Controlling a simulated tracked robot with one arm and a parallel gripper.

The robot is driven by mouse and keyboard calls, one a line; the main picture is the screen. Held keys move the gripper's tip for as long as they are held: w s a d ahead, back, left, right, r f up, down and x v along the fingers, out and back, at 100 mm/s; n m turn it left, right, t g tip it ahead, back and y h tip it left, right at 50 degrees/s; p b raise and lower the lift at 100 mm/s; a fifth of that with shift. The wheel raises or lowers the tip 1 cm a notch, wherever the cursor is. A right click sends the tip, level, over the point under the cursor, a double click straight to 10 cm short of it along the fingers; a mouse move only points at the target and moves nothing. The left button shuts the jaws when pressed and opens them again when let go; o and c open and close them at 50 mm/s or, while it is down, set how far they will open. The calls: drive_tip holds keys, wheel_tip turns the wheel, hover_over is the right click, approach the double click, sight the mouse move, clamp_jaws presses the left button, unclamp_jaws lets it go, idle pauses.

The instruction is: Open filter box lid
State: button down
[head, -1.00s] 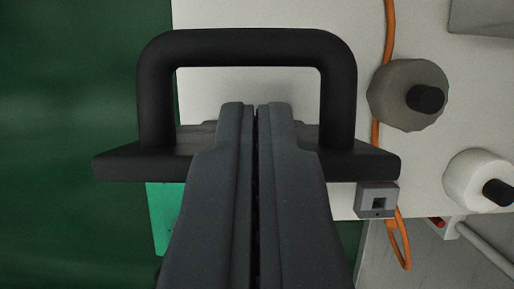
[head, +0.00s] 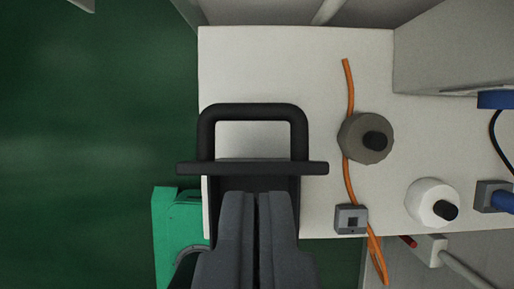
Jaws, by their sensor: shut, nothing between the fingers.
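A black handled piece (head: 252,166), which may be the filter box lid, has a wide flat edge and a raised U-shaped black handle (head: 253,110). It shows at the centre of the head view, over the white bench top. My gripper (head: 258,194) is below it in the picture, with the two fingers together and nothing between them. The fingertips overlap the lower part of the black piece in the picture. I cannot tell whether they touch it. My fingers hide what lies beneath. Whether the lid is open or closed cannot be told.
The white bench (head: 230,65) carries a grey round container (head: 362,148), a white round container (head: 427,197), a small grey block (head: 342,219) and an orange cable (head: 348,90). A green part (head: 170,230) lies at lower left. The green floor (head: 80,120) at left is clear.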

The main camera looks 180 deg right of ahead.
drive_tip(key=s+a+r+t, duration=0.1)
drive_tip(key=a+r+t, duration=0.2)
drive_tip(key=r, duration=0.9)
drive_tip(key=s+a+r+t, duration=0.1)
drive_tip(key=a+r+t, duration=0.2)
drive_tip(key=a+r, duration=0.5)
drive_tip(key=s+a+r+t, duration=0.2)
drive_tip(key=a+r, duration=0.4)
drive_tip(key=r, duration=1.1)
drive_tip(key=shift+r+t+h, duration=0.25)
drive_tip(key=shift+t+h, duration=0.05)
drive_tip(key=shift+t, duration=0.6)
drive_tip(key=c, duration=1.8)
unclamp_jaws()
drive_tip(key=shift+t, duration=0.7)
drive_tip(key=s+r, duration=0.1)
drive_tip(key=s+a+r, duration=0.1)
drive_tip(key=r, duration=0.1)
drive_tip(key=s+a+r, duration=0.1)
drive_tip(key=r, duration=0.1)
drive_tip(key=shift+s+a, duration=0.2)
drive_tip(key=shift+s, duration=0.05)
drive_tip(key=o, duration=0.4)
drive_tip(key=shift+r, duration=0.15)
drive_tip(key=shift+a, duration=0.15)
